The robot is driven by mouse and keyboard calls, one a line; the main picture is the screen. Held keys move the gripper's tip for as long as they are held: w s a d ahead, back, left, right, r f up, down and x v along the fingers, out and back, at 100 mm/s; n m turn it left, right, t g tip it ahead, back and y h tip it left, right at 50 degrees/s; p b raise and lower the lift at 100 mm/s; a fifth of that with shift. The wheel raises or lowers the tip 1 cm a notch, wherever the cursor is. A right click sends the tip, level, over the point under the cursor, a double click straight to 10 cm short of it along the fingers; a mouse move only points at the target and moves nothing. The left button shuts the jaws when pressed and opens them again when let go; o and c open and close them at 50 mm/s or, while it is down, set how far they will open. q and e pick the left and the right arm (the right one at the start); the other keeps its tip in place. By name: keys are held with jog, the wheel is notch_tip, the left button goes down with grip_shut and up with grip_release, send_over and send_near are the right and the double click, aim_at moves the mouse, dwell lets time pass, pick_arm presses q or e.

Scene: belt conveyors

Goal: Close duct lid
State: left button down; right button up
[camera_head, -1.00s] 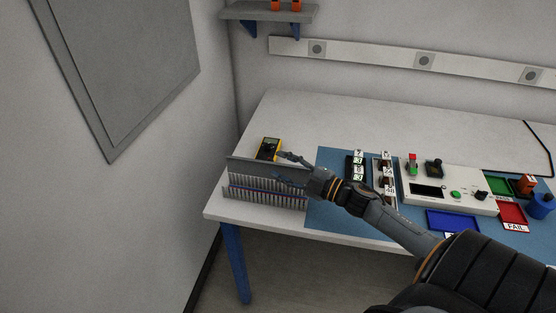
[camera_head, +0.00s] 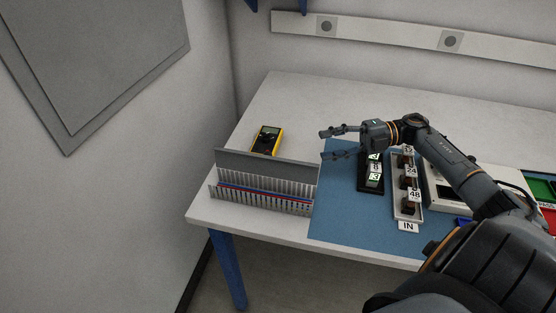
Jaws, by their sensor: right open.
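The cable duct (camera_head: 262,201) lies near the front left of the table, slotted and grey, with red and blue wires showing along it. Its lid (camera_head: 266,166) stands up as a grey panel along the duct's back side, so the duct is open on top. My right gripper (camera_head: 323,144) is open and empty, with its fingers pointing left. In the picture it is just right of and above the lid's right end, apart from the lid. My left gripper is not in view.
A yellow multimeter (camera_head: 267,139) lies behind the lid. A blue mat (camera_head: 345,228) covers the table right of the duct. On it are a dark display unit (camera_head: 371,187), the IN tray (camera_head: 408,227) and a control box (camera_head: 437,192). The table's back left is clear.

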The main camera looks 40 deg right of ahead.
jog(key=p, duration=0.3)
send_near(266, 162)
jog(key=w+a, duration=0.2)
jog(key=w, duration=0.1)
jog(key=w+a, duration=0.1)
jog(key=a, duration=0.1)
jog(key=shift+w+a+f, duration=0.15)
jog(key=shift+w+f, duration=0.1)
jog(key=shift+f, duration=0.15)
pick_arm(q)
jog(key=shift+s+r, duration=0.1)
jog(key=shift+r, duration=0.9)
pick_arm(e)
jog(key=shift+w+a+f, duration=0.15)
jog(key=shift+w+a, duration=0.15)
jog(key=shift+a, duration=0.25)
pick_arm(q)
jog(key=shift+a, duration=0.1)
pick_arm(e)
grip_shut()
